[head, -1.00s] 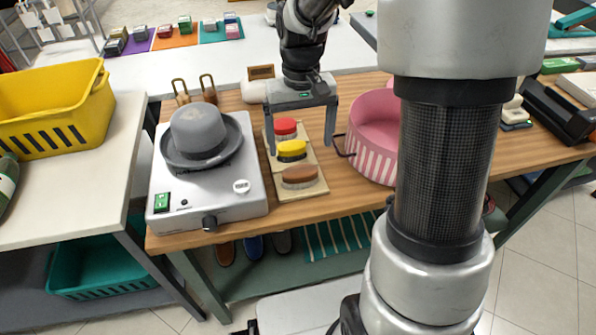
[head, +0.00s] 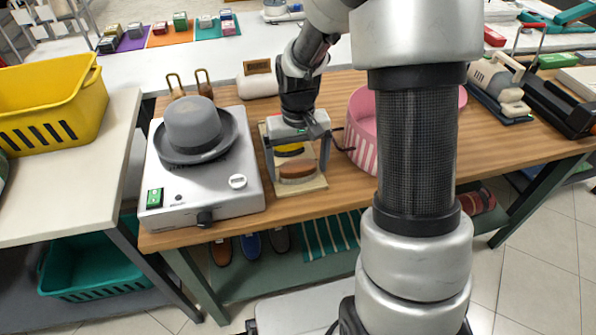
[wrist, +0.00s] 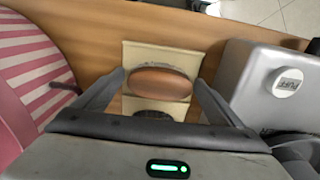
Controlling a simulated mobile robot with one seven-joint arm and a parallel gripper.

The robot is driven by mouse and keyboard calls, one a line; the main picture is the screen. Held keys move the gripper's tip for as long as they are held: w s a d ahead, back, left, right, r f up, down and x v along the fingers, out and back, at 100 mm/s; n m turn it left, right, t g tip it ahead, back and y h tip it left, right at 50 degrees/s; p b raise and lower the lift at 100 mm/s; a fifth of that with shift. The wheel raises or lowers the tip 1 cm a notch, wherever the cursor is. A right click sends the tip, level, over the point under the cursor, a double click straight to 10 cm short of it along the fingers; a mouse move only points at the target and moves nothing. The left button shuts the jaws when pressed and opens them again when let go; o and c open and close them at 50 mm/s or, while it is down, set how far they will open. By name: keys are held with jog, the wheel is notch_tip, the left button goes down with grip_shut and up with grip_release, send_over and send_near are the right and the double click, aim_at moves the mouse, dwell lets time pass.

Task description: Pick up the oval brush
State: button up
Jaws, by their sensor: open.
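A brown oval brush (head: 298,168) lies at the near end of a beige board (head: 313,184). It also shows in the wrist view (wrist: 160,82) as a smooth brown oval. A yellow-topped brush (head: 289,149) lies behind it on the same board, partly hidden by my gripper. My gripper (head: 297,177) is open and points down over the board. In the wrist view its fingers stand on either side of the brown brush, with nothing held between them. I cannot tell how far the fingertips are above the board.
A grey hot plate (head: 222,194) with a grey hat (head: 193,125) stands left of the board. A pink striped round box (head: 362,140) stands close on the right. A white-and-wood block (head: 259,82) sits behind. The wooden counter's front edge (head: 300,206) is just in front.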

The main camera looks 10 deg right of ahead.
aim_at(297, 161)
jog(key=c, duration=1.2)
jog(key=shift+r, duration=0.1)
notch_tip(297, 161, up, 10)
jog(key=shift+p, duration=1.15)
jog(key=o, duration=0.4)
jog(key=shift+c, duration=1.1)
jog(key=shift+w+r, duration=0.5)
jog(key=shift+r, duration=0.15)
